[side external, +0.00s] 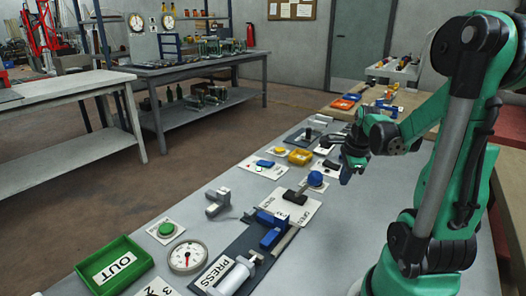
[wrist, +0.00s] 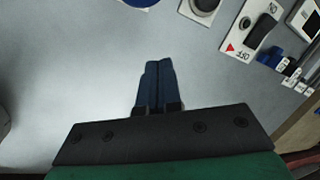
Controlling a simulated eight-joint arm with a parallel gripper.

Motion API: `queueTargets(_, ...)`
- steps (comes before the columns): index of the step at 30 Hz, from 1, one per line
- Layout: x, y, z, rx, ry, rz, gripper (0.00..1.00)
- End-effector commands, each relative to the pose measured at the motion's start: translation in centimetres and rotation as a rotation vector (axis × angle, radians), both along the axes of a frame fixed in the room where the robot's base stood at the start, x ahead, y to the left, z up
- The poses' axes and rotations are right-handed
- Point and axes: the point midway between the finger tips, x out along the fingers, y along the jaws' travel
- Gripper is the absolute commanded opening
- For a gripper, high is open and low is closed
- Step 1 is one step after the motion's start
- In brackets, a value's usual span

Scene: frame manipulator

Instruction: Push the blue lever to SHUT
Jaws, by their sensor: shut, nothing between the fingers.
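The blue lever has a blue ball knob (side external: 314,179) on a dark arm and base (side external: 295,197). It stands on a white plate (side external: 302,215) lettered SHUT on the left part and OPEN on the right part. The arm leans up to the right, with the knob toward the back right of the plate. My gripper (side external: 346,177) is to the right of the knob, apart from it in the picture. In the wrist view its blue fingers (wrist: 157,85) are together and empty. A blue shape (wrist: 138,2) is cut off at the wrist view's top edge; I cannot tell whether it is the knob.
A blue clamp-like block (side external: 271,237) and a PRESS fixture (side external: 232,276) stand in front of the lever. A green OUT tray (side external: 115,263) and a gauge (side external: 187,257) are at left. An ON/OFF switch panel (wrist: 246,47) is at upper right.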

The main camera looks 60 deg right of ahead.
Motion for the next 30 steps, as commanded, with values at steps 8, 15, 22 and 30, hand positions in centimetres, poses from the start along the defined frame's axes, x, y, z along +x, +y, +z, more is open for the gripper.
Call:
queueTargets(8, 1.7, 0.8, -1.0, -0.001, 0.0, 0.006, 0.0)
queueTargets(15, 3.1, 2.0, -0.3, 0.0, 0.0, 0.002, 0.0)
queueTargets(22, 3.2, 2.0, -0.2, 0.0, 0.0, 0.0, 0.0)
queueTargets(30, 3.3, 2.0, -0.1, -0.001, 0.01, 0.002, 0.0)
